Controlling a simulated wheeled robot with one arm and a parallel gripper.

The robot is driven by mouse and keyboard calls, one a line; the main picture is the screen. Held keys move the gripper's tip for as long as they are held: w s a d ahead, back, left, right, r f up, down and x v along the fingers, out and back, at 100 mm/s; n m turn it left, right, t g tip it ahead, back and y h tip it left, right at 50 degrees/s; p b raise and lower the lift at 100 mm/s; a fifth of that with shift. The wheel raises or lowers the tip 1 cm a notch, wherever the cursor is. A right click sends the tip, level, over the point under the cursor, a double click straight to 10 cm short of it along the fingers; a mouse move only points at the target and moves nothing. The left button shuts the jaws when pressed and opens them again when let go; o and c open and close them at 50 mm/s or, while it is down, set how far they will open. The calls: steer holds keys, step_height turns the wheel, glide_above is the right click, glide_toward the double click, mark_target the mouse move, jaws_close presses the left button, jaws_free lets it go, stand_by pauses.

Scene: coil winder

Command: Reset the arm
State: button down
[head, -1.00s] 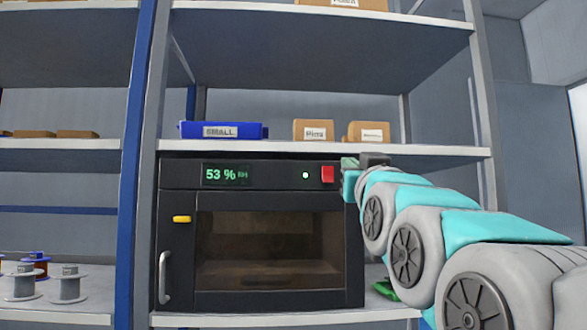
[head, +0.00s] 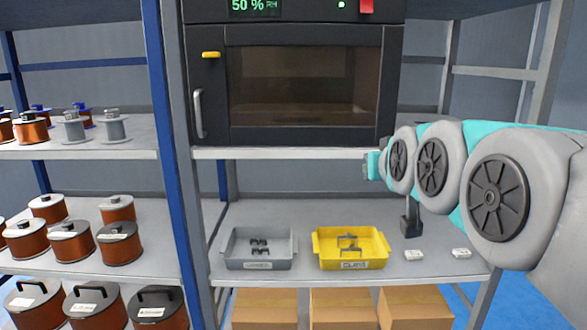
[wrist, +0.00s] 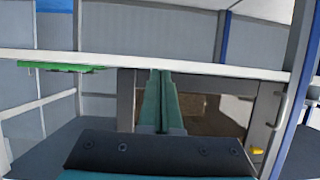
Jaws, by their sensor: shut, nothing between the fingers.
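My gripper (wrist: 160,78) shows in the wrist view as two teal fingers pressed together with nothing between them. In the head view my arm reaches in from the right, and its teal end (head: 374,165) is beside the lower right corner of the black drying cabinet (head: 210,110). The fingertips are hard to make out there. The cabinet's door is closed, and its display (head: 255,5) reads 50 %. In the wrist view the cabinet (wrist: 125,100) appears upside down behind the fingers.
Below the cabinet, a shelf holds a grey tray (head: 262,265), a yellow tray (head: 350,264) and a black stand (head: 411,226). Cardboard boxes (head: 345,308) stand lower. Copper spools (head: 118,243) fill the left rack. A blue post (head: 172,150) separates the racks. A green object (wrist: 60,67) lies on the cabinet's shelf.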

steer(key=s+f+g, duration=0.4)
steer(key=s+f, duration=0.2)
steer(key=f, duration=0.5)
steer(key=s+f+g, duration=0.4)
steer(key=s+f, duration=0.2)
steer(key=f, duration=0.4)
steer(key=s+f+g, duration=0.3)
steer(key=s+f, duration=0.2)
steer(key=s, duration=0.5)
steer(key=s+d+f+g, duration=0.1)
steer(key=s+f+g, duration=0.3)
steer(key=s, duration=0.6)
step_height(320, 180, down, 2)
steer(key=shift+f, duration=0.15)
